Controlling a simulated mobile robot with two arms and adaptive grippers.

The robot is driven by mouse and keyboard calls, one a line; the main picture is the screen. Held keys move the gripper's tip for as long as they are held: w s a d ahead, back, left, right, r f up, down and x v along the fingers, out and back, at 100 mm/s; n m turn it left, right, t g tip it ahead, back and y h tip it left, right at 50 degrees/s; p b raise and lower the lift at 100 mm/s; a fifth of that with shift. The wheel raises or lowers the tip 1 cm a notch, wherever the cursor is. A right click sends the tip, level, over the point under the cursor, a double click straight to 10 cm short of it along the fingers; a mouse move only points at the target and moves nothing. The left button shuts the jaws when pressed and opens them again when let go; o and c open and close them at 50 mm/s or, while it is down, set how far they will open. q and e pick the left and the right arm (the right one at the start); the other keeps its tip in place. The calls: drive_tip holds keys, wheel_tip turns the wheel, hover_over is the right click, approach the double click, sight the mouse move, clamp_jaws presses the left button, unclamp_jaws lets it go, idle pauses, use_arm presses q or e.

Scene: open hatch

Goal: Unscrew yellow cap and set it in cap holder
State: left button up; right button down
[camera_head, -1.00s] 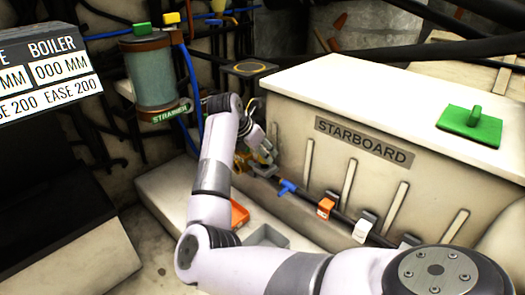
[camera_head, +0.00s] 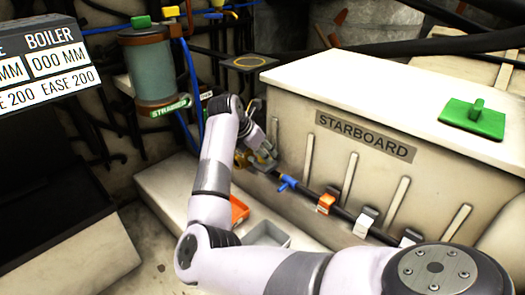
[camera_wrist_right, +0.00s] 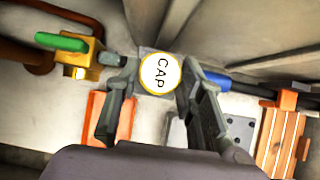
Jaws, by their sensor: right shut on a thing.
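The cap (camera_wrist_right: 160,73), a white disc lettered "CAP" with a yellow rim, sits between the fingers of my right gripper in the right wrist view. My right gripper (camera_wrist_right: 156,92) is shut on it. In the head view my right gripper (camera_head: 262,152) is at the pipe along the front of the STARBOARD box, and the cap is too small to make out there. I cannot tell whether the cap is still on its thread. A dark square plate with a yellow ring (camera_head: 249,62) lies behind the arm; I cannot tell if it is the cap holder. My left gripper is out of view.
A brass valve with a green handle (camera_wrist_right: 75,50) is left of the cap. A blue handle (camera_head: 287,182) and an orange block (camera_head: 326,202) sit along the pipe. Orange (camera_head: 239,209) and grey (camera_head: 269,234) trays stand below. The strainer (camera_head: 151,72) is at left.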

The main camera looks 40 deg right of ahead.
drive_tip(key=shift+f, duration=0.3)
drive_tip(key=c, duration=1)
unclamp_jaws()
drive_tip(key=shift+v, duration=3.8)
drive_tip(key=shift+f, duration=0.1)
